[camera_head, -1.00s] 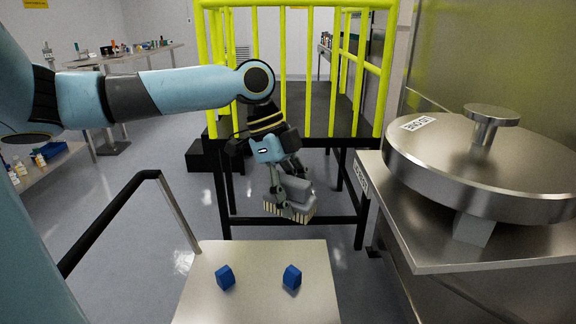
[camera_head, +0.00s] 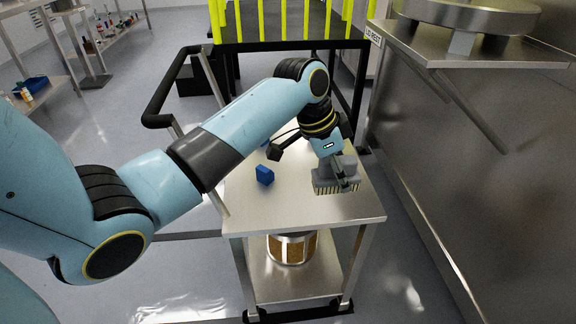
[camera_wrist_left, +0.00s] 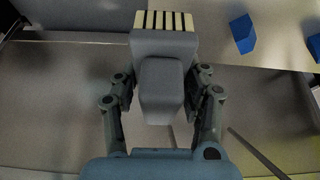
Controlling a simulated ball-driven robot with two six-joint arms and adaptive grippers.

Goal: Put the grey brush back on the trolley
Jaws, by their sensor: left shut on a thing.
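The grey brush (camera_head: 324,180) has a grey block body with pale bristles along its lower edge. My left gripper (camera_head: 345,180) is shut on it, and in the left wrist view the gripper's two fingers (camera_wrist_left: 163,105) stand on either side of the brush's grey grip (camera_wrist_left: 163,85). The brush shows over the right part of the steel top of the trolley (camera_head: 270,212). I cannot tell whether the bristles touch the top. My right gripper is not in view.
A blue block (camera_head: 265,175) stands on the trolley top, left of the brush; another is mostly hidden behind my arm. A mesh basket (camera_head: 291,249) sits on the lower shelf. A steel ledge (camera_head: 480,50) is at right. The trolley's front top is clear.

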